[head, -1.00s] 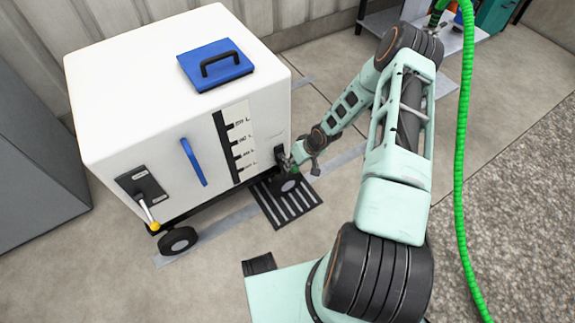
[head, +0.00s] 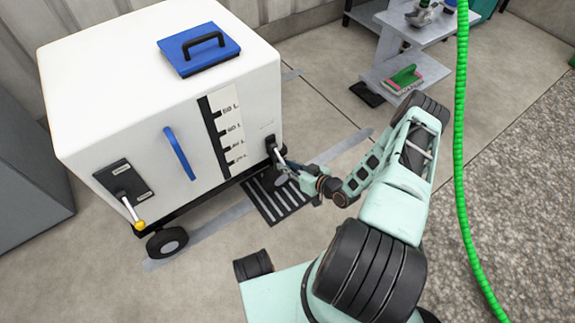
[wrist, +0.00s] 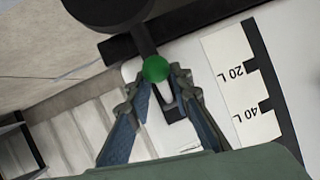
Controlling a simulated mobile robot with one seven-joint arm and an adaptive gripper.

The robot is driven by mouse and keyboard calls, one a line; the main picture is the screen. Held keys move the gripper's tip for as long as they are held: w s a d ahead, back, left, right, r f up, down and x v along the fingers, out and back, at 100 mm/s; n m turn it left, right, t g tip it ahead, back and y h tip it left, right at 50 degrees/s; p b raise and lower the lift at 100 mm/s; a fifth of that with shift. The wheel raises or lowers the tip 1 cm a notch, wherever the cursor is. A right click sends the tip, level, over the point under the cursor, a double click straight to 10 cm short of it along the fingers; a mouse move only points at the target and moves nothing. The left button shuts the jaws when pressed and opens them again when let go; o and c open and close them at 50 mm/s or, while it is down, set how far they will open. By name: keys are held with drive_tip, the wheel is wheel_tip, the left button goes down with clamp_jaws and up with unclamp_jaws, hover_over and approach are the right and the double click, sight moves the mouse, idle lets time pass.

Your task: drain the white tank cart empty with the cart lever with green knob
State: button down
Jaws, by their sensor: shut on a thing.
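The white tank cart (head: 110,85) stands at the left in the head view. A black gauge strip with litre marks (head: 215,135) runs down its front; I cannot read the level. The cart lever (head: 280,157) at the front right corner slants outward and down from its plate. Its green knob (wrist: 156,69) shows between my fingertips in the wrist view, and the fingers are shut on it. My gripper (head: 296,171) hides the knob in the head view. Another lever with a yellow knob (head: 139,224) is at the front left.
A slatted floor drain (head: 272,203) lies under the cart's right front edge. A blue handled lid (head: 198,50) is on top. A grey shelf (head: 395,72) stands at the back right. A green hose (head: 460,150) hangs at the right.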

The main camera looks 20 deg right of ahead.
drive_tip(key=shift+w+f+t, duration=0.1)
drive_tip(key=shift+f+t, duration=0.3)
drive_tip(key=shift+f, duration=0.05)
idle(0.3)
drive_tip(key=c, duration=2)
unclamp_jaws()
drive_tip(key=shift+w, duration=0.1)
drive_tip(key=shift+r, duration=0.1)
wheel_tip(320, 180, up, 10)
drive_tip(key=shift+f, duration=0.1)
